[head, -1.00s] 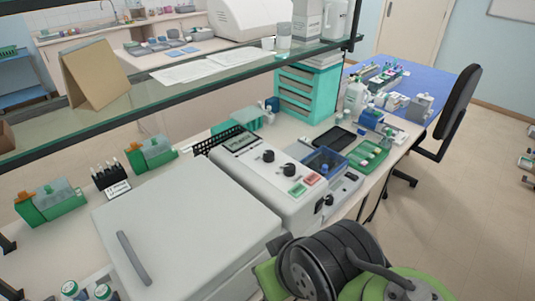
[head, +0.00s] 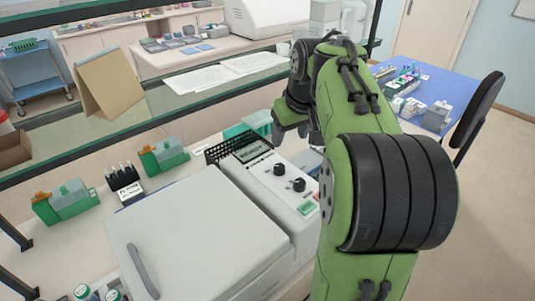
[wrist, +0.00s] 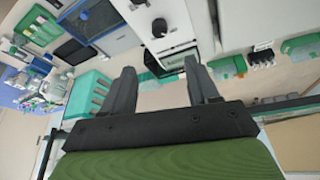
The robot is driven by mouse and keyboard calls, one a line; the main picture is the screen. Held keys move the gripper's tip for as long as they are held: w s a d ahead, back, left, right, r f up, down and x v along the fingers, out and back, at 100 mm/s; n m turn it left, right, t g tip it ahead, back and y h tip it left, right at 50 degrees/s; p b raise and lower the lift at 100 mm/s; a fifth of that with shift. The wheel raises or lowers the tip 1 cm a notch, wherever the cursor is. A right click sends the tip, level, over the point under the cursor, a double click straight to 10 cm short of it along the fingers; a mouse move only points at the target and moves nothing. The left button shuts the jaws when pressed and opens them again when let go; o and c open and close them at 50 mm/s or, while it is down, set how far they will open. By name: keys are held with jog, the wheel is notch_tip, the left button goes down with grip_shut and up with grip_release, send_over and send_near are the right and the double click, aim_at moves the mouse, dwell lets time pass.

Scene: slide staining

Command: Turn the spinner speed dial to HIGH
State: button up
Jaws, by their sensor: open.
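The spinner (head: 185,225) is a white machine with a large closed lid and a control panel on its right side. Two black dials (head: 279,169) (head: 298,185) sit on the panel below a small display (head: 251,152); their labels are too small to read, so I cannot tell which is the speed dial or its setting. In the wrist view, one dial (wrist: 159,27) shows beyond my fingertips. My gripper (wrist: 160,70) is open and empty, apart from the dials. In the head view my arm hides part of the panel's right side.
A glass shelf (head: 225,85) with papers runs behind the spinner. A black basket (head: 228,145) stands behind the panel. Green staining jars (head: 163,156) and a dark rack (head: 123,182) stand at left.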

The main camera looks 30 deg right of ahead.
aim_at(279, 166)
jog(key=b+x, duration=0.2)
jog(key=x, duration=1.3)
jog(key=shift+w+f, duration=0.15)
jog(key=shift+f, duration=0.15)
jog(key=c, duration=1)
